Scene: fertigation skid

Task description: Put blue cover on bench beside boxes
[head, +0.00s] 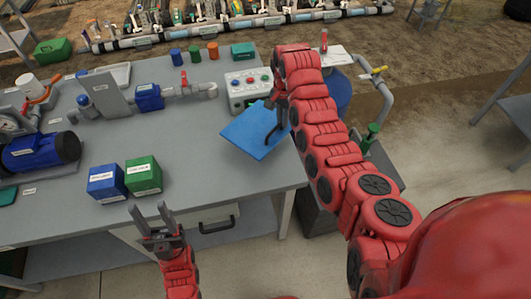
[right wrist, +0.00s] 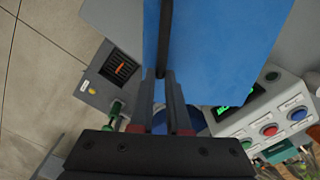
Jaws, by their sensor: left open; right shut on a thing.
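The blue cover (head: 258,132) is a flat square panel near the right end of the grey bench (head: 215,185). My right gripper (head: 277,122) is shut on its dark handle; in the right wrist view the fingers (right wrist: 165,100) close on that handle, with the blue cover (right wrist: 225,45) spread behind. I cannot tell whether the cover touches the bench top. A blue box (head: 107,184) and a green box (head: 143,177) stand side by side near the bench's front edge, left of the cover. My left gripper (head: 152,215) is open and empty, in front of the boxes.
A control box with coloured buttons (head: 248,88) stands just behind the cover. The bench top right of the green box is clear.

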